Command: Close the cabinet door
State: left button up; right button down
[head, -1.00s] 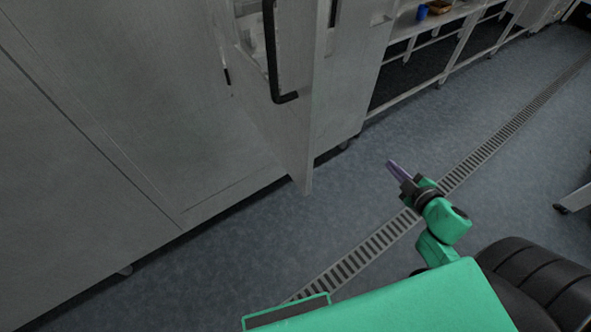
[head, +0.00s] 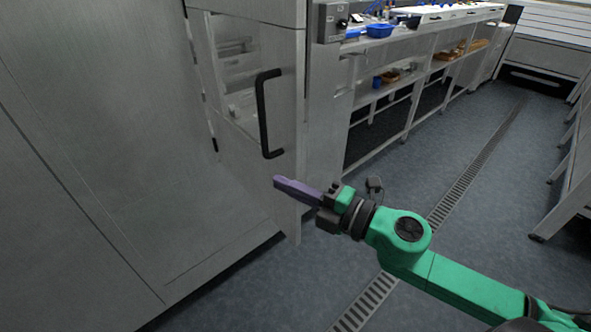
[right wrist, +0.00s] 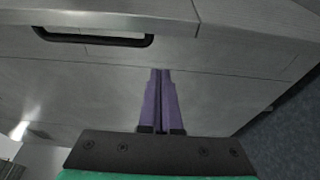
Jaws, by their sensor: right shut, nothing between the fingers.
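The cabinet door (head: 285,190) is a grey metal panel with a window and a black bar handle (head: 262,115). It stands open, sticking out from the cabinet (head: 90,160) on the left. My right gripper (head: 280,183) has purple fingers, is shut and empty, and appears in front of the door's lower part, below the handle. In the right wrist view the shut fingers (right wrist: 161,80) point at a grey panel, with the black handle (right wrist: 95,39) at upper left. I cannot tell whether they touch the door. My left gripper is out of view.
A metal bench (head: 425,50) with a blue tub (head: 379,30) and lower shelves stands beyond the door. A drain grate (head: 465,185) runs along the blue-grey floor. Another metal frame (head: 565,190) stands at the right edge. The floor between is clear.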

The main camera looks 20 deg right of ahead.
aim_at(297, 173)
jog(key=w+d, duration=0.1)
jog(key=w+d+p, duration=0.1)
jog(key=shift+w, duration=0.4)
jog(key=shift+d, duration=0.4)
jog(key=shift+w, duration=0.1)
